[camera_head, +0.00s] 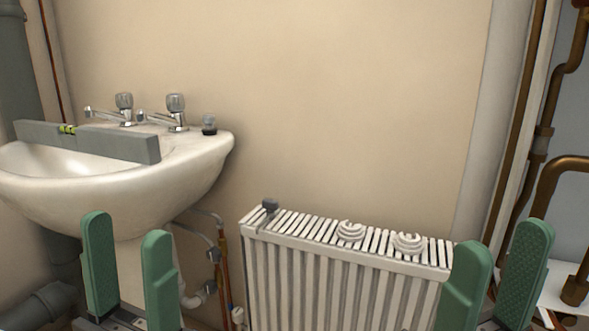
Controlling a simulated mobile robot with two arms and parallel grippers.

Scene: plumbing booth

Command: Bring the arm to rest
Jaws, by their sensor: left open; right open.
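My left gripper (130,268) shows at the lower left with its two green fingers apart and nothing between them. It is in front of the white washbasin (75,197) and its pedestal. My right gripper (494,275) shows at the lower right, also with its green fingers apart and empty. It is in front of the right end of the white radiator (330,275). Most of both arms is out of view below the picture.
A grey spirit level (110,143) lies across the basin by two taps (176,112). A small dark-based item (209,124) stands on the basin's rim. Two white coiled rolls (408,243) lie on the radiator. Copper pipes (548,120) run up the right side.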

